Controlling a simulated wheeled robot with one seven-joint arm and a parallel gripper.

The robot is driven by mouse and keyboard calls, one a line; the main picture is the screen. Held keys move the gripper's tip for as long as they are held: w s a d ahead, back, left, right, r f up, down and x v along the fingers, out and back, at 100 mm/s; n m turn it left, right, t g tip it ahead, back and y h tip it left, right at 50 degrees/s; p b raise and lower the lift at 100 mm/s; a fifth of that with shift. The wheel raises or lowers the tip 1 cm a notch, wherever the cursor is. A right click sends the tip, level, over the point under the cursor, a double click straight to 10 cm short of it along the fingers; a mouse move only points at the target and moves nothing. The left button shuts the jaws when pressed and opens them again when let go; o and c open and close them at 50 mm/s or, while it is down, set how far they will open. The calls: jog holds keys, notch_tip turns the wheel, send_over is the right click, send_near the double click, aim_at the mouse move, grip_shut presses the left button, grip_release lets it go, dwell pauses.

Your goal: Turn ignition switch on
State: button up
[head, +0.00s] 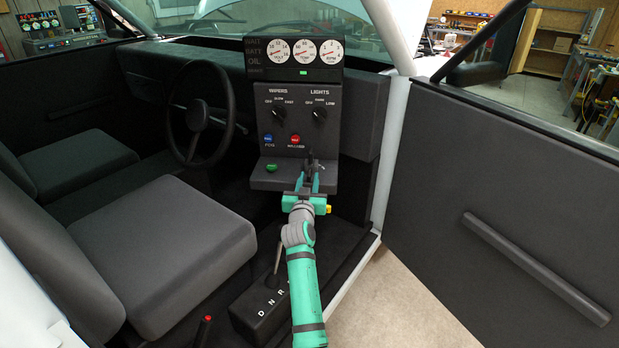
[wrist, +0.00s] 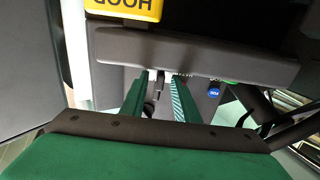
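The dark dashboard panel (head: 300,125) stands in the middle of the head view. My gripper (head: 309,172) reaches up to its lower right, at the ledge (head: 270,177) below the knobs. The ignition switch (head: 311,160) appears as a small dark part at the fingertips, partly hidden by my gripper. In the wrist view the two green fingers of my gripper (wrist: 159,84) are apart, with a dark upright piece, seemingly the switch (wrist: 159,82), between them. Gaps show beside it, so the fingers do not look closed on it. Its on or off position cannot be told.
Wiper (head: 279,110) and light (head: 319,113) knobs, a blue FOG button (head: 267,139) and a red button (head: 295,140) sit above. A green button (head: 271,168) is on the ledge. A yellow HOOD handle (wrist: 123,8) is close by. The steering wheel (head: 197,115) is left.

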jog(key=shift+w+d, duration=0.1)
jog(key=shift+w, duration=0.8)
grip_shut()
